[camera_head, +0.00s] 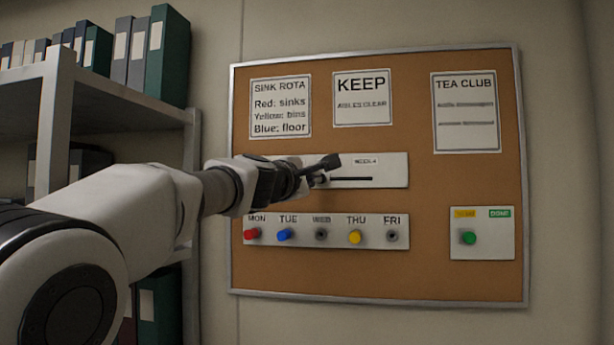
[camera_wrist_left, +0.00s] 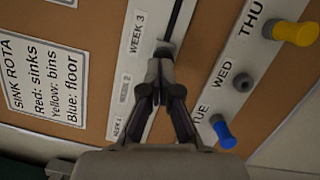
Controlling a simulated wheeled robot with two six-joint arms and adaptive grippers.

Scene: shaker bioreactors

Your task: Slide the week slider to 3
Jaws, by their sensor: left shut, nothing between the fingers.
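The week slider's white panel (camera_head: 393,170) is mounted on the cork board, with a thin black slot (camera_head: 350,179) and a WEEK 4 label (camera_head: 366,161) to the right of my gripper. In the left wrist view, labels for weeks 1, 2 and 3 (camera_wrist_left: 136,33) run along the panel. A dark knob (camera_wrist_left: 165,47) shows at my fingertips, beside the lower end of the WEEK 3 label. My left gripper (camera_head: 318,178) is shut and empty, its tips at or touching the knob; exact contact is unclear. It hides the left part of the slot. My right gripper is not in view.
Below the slider is a weekday strip (camera_head: 303,243) with coloured pegs close under my gripper. A panel with a green button (camera_head: 468,238) is at the lower right. Paper notices hang above. A shelf with binders (camera_head: 168,55) stands at the left.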

